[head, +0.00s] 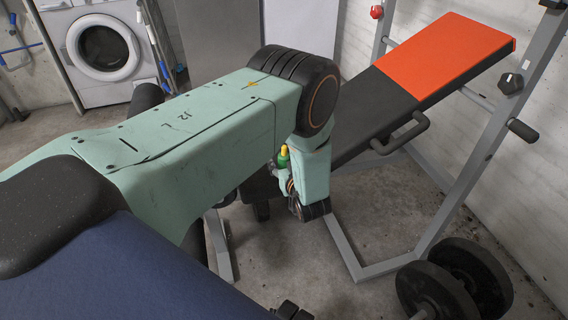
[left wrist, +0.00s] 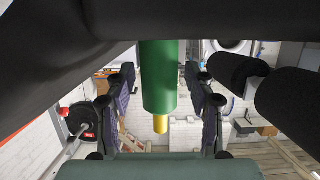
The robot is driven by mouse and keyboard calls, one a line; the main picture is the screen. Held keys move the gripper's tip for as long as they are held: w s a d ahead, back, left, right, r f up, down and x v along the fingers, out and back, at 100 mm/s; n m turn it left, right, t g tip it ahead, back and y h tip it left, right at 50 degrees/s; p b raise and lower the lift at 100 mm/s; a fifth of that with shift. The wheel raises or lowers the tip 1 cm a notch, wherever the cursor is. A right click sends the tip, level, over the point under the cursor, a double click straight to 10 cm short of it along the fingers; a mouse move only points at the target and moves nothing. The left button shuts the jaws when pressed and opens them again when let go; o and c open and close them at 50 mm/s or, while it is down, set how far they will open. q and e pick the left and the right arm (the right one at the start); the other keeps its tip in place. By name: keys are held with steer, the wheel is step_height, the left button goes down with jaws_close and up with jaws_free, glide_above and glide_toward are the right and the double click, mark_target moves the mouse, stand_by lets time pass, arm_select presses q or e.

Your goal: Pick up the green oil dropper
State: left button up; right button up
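The green oil dropper (head: 283,159) has a green body and a yellow tip. In the head view it is upright beside my left forearm, its lower part hidden by my gripper. In the left wrist view the dropper (left wrist: 160,78) appears upside down, its green end against the dark bench padding and its yellow tip pointing down. My left gripper (left wrist: 165,100) is open around it, one finger on each side, with a narrow gap on both sides. In the head view my left gripper (head: 285,180) is small and partly hidden. My right gripper is not clearly visible.
The weight bench (head: 375,107) has a sloping black and orange backrest (head: 447,55) and a grey metal frame (head: 470,175). Black weight plates (head: 437,292) are at lower right. A white washing machine (head: 103,45) stands at the back left. Bare concrete floor shows around the frame.

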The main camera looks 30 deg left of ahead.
arm_select(q)
jaws_close()
stand_by(0.3)
